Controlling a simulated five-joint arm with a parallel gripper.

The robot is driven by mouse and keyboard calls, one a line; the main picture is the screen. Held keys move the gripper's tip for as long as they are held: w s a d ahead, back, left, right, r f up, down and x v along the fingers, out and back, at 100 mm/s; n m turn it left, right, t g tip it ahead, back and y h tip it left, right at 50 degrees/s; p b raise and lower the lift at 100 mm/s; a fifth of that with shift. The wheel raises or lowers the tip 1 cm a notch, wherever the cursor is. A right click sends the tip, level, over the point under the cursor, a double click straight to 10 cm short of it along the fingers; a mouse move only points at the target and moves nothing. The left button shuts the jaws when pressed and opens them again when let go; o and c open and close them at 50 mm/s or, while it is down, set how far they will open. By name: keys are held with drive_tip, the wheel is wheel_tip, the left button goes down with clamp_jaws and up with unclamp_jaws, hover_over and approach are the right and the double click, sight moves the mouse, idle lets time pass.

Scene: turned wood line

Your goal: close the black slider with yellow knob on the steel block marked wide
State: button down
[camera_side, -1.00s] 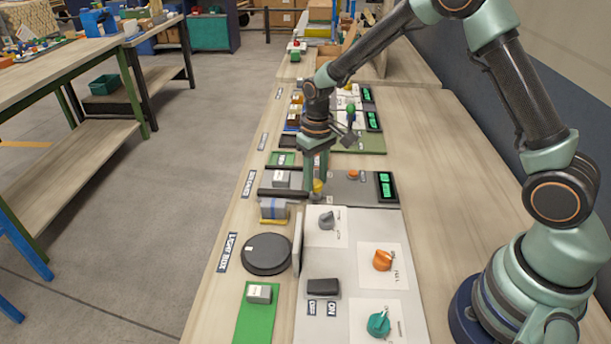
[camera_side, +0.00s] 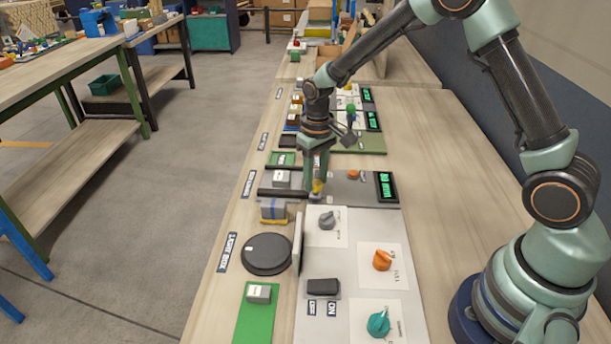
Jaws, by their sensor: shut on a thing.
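My gripper (camera_side: 317,188) points down over the grey station in the middle of the bench. It is shut on the yellow knob (camera_side: 317,186), which shows between its fingers. The black slider (camera_side: 288,193) shows as a dark bar to the left of the knob; my fingers hide part of it. A small grey steel block (camera_side: 282,179) with a pale label sits just behind the bar, left of my gripper. Its label is too small to read.
A grey and blue block on a yellow base (camera_side: 274,211) and a black round disc (camera_side: 267,254) lie nearer. A grey panel with knobs (camera_side: 345,270) is in front. An orange button (camera_side: 353,174) and green display (camera_side: 385,186) are to the right.

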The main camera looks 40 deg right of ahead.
idle(0.3)
drive_tip(key=shift+w+d+r, duration=0.1)
drive_tip(key=shift+w+d, duration=1.45)
drive_tip(key=shift+w, duration=0.1)
drive_tip(key=shift+c, duration=2.3)
unclamp_jaws()
wheel_tip(320, 180, up, 12)
